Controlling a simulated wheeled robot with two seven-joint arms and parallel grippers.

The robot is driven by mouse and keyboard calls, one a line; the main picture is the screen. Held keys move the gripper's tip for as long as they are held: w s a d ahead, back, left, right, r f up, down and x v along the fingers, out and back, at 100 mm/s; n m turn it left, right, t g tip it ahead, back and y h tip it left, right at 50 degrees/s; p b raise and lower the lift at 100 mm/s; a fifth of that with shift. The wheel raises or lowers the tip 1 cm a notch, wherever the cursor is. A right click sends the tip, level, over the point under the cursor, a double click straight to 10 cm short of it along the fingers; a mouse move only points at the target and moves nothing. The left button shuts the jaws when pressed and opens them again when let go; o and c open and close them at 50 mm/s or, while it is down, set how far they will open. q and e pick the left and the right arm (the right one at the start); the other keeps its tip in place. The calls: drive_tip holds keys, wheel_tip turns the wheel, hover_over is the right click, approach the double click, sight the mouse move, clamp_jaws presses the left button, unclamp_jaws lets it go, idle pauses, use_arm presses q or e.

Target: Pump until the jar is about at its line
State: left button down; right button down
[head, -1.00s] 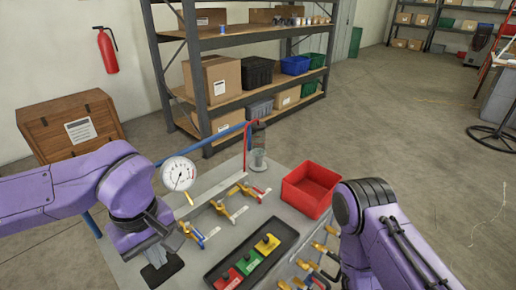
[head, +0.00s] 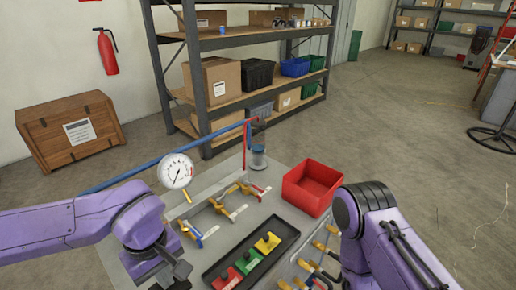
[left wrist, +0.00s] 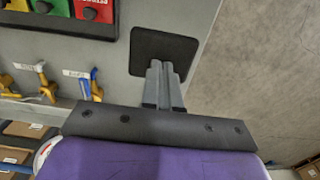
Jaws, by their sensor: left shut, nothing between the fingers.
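The jar (head: 258,158) is a small clear vessel at the far end of the grey bench, beside a thin red upright pipe (head: 246,155). Its lower part looks bluish, but its line and exact level are too small to read. My left gripper (head: 172,274) is shut and empty, low over the near left of the bench. In the left wrist view its closed fingers (left wrist: 164,70) overlap the lower edge of a black square pad (left wrist: 165,50). Whether they touch it I cannot tell. A white dial gauge (head: 176,171) stands at the bench's left. My right gripper is out of view.
Several brass valves with blue or red handles (head: 222,208) line the bench. A black tray (head: 284,246) holds red, green and yellow blocks. A red bin (head: 312,186) stands at the right. A blue pipe (head: 140,168) runs behind the gauge.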

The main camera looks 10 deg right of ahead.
use_arm(q)
wheel_tip(320, 180, down, 8)
drive_tip(key=shift+r+b, duration=0.25)
drive_tip(key=shift+b, duration=0.7)
wheel_tip(320, 180, up, 12)
drive_tip(key=p, duration=1.4)
drive_tip(key=shift+p, duration=0.35)
wheel_tip(320, 180, up, 5)
drive_tip(key=shift+f, duration=0.2)
drive_tip(key=shift+f, duration=0.1)
